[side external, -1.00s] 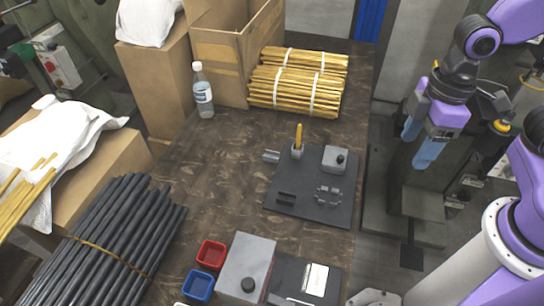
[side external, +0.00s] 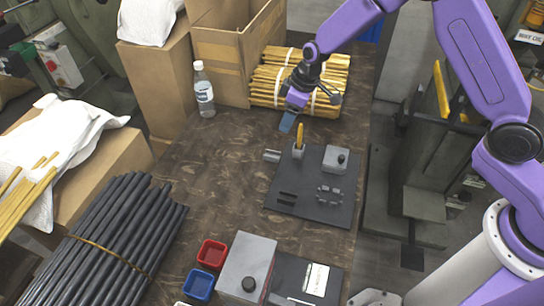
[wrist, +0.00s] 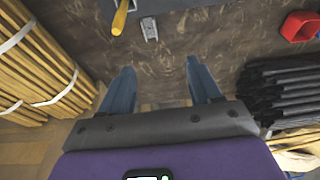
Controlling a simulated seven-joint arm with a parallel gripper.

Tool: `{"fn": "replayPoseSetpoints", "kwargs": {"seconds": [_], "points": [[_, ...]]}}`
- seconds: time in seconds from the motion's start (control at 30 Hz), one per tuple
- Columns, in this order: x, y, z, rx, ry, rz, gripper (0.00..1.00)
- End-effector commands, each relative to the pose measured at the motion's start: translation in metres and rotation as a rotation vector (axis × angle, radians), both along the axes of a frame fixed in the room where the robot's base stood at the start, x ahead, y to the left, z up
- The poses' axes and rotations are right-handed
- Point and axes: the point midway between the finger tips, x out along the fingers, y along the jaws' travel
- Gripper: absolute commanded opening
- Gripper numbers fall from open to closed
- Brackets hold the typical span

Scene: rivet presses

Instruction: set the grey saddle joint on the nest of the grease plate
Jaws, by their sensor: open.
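The grey saddle joint (side external: 272,156) is a small grey channel-like piece lying on the table just off the left edge of the dark grease plate (side external: 300,212). It also shows at the top of the wrist view (wrist: 149,29). The plate carries a grey clip-like fixture (side external: 328,194) and a pair of dark slotted bars (side external: 286,198); I cannot tell for certain which is the nest. My gripper (side external: 289,123) is open and empty, above the table behind the plate. In the wrist view its blue fingers (wrist: 160,88) are spread apart, with the joint beyond them.
A yellow-handled tool (side external: 299,134) stands in a holder on the plate, close to the joint. Red (side external: 212,253) and blue bins are in front.

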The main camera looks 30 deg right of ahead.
Motion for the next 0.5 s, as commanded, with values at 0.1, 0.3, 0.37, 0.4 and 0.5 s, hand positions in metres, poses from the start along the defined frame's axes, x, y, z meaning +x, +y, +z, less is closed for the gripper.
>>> {"fn": "replayPoseSetpoints", "kwargs": {"seconds": [0.1, 0.3, 0.37, 0.4, 0.5], "points": [[0.012, -0.004, -0.012, 0.000, -0.010, -0.015, 0.63], [0.019, -0.004, -0.028, 0.000, -0.013, -0.021, 0.63], [0.020, -0.003, -0.037, -0.001, -0.013, -0.020, 0.63], [0.021, -0.002, -0.043, -0.001, -0.011, -0.020, 0.63], [0.024, 0.002, -0.059, -0.001, -0.012, -0.022, 0.63]]}}
